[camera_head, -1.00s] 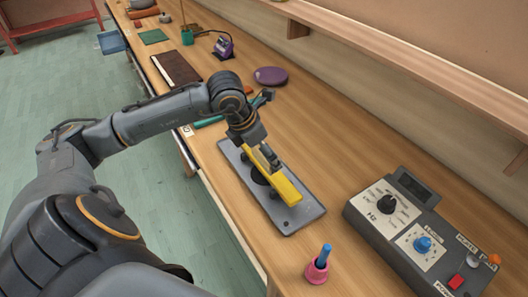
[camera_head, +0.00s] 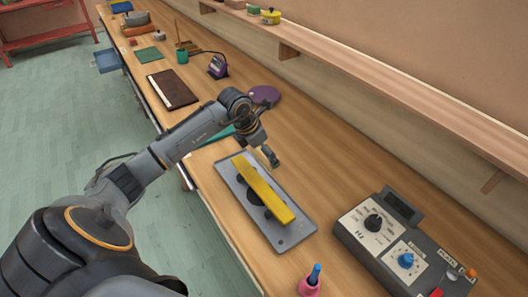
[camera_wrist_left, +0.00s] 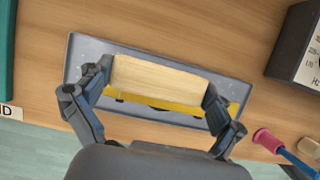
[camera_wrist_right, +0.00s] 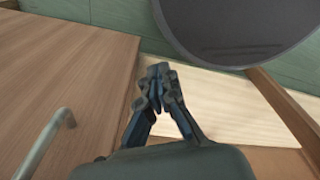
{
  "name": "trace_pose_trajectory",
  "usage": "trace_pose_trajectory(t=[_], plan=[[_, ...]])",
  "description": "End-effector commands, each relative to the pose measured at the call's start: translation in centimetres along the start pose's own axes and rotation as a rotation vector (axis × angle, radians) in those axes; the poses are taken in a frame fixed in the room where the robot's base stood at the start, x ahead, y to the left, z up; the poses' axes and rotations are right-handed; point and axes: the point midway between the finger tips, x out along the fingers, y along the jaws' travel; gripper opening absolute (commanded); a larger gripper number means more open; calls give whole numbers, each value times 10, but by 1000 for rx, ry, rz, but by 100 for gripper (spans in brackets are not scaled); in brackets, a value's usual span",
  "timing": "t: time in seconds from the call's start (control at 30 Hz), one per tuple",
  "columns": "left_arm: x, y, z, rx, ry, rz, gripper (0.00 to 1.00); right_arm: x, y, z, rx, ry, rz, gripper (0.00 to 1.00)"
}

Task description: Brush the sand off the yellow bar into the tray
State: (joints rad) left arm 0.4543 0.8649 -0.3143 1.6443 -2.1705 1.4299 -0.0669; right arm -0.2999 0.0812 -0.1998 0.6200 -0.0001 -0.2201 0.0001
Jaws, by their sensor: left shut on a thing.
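The yellow bar (camera_head: 264,190) lies over dark round supports on the grey tray (camera_head: 290,240). In the left wrist view the bar (camera_wrist_left: 165,106) is partly hidden by a pale wooden block (camera_wrist_left: 160,78), which looks like the brush's back. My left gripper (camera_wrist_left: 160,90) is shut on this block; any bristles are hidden. In the head view the left gripper (camera_head: 268,155) is just beyond the bar's far end, to its right. I cannot make out sand on the bar. My right gripper (camera_wrist_right: 160,80) has its fingertips together and is empty.
A grey control box (camera_head: 400,245) with knobs and a pink holder (camera_head: 309,287) with a blue stick stand at the near right. A shelf (camera_head: 370,65) runs along the wall.

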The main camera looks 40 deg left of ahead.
Motion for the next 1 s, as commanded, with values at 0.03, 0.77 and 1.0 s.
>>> trace_pose_trajectory(t=[0.03, 0.77, 1.0], plan=[[0, 0, 0, 0, -1, 1, 62, 1, 0, 0, 0, 0, 0, 0], [45, 0, -18, 0, -1, 1, 62, 46, -3, 4, 1, 1, -2, 0], [44, 0, -18, 0, -1, 0, 62, 45, -3, 4, 1, 1, -2, 0]])
